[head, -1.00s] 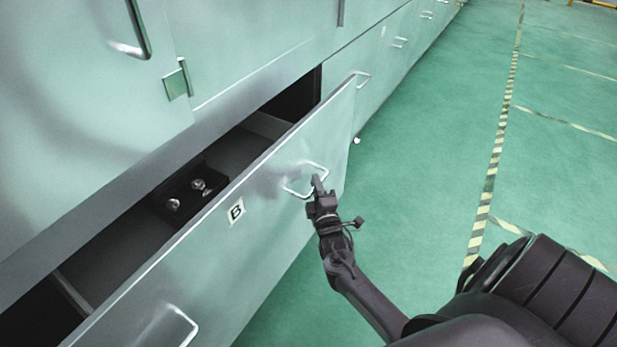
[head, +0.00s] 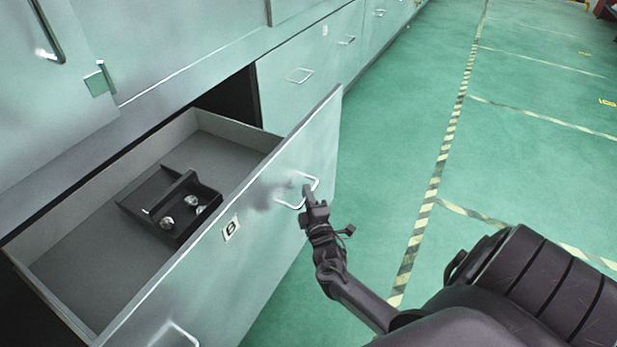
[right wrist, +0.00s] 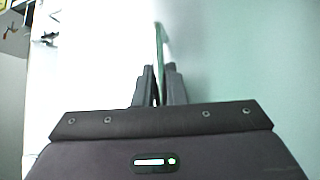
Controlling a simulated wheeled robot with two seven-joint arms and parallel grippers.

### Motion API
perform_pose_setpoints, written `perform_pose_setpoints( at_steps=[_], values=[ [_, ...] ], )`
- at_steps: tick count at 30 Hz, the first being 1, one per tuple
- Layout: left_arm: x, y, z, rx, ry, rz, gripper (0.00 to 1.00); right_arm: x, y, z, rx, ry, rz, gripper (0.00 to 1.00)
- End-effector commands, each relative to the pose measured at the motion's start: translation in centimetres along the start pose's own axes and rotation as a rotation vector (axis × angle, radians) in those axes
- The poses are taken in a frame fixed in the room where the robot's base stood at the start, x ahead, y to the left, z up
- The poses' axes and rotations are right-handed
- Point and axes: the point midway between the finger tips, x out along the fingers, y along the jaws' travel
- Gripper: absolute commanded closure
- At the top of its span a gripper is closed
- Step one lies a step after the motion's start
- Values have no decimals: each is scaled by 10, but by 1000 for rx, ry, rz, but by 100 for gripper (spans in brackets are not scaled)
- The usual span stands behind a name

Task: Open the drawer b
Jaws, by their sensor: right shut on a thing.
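Drawer B (head: 262,228) is pulled well out of the pale green cabinet, and its inside shows in the head view. Its front carries a label with the letter B (head: 231,228) and two metal handles. My right gripper (head: 308,192) is shut on the right handle (head: 313,182) of the drawer front. In the right wrist view the two fingers (right wrist: 160,85) are close together around the handle, in front of the blurred drawer front. My left gripper is not in view.
A dark tray (head: 128,205) with several small shiny parts lies in the drawer. The other handle (head: 176,335) is at the lower left. Closed drawers (head: 300,95) continue beyond. Green floor with a striped line (head: 428,205) is clear on the right.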

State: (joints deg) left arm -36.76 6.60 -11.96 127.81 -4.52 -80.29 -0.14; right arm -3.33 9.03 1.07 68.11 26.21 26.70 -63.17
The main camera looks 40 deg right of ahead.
Motion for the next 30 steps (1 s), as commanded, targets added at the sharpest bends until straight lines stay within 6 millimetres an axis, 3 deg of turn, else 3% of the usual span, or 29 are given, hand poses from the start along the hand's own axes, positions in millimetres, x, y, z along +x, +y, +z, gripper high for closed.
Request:
perform_pose_setpoints(
  at_steps=[13,14,18,26,30],
  values=[
    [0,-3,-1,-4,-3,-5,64,-1,-1,0,0,0,-3,100],
    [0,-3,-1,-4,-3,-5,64,-1,-1,0,0,0,-3,88],
    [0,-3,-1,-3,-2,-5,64,0,-1,0,0,1,-2,70],
    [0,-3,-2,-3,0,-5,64,0,0,0,1,1,0,68],
    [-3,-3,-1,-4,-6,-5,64,-10,-1,0,0,2,-3,68]
  ],
)
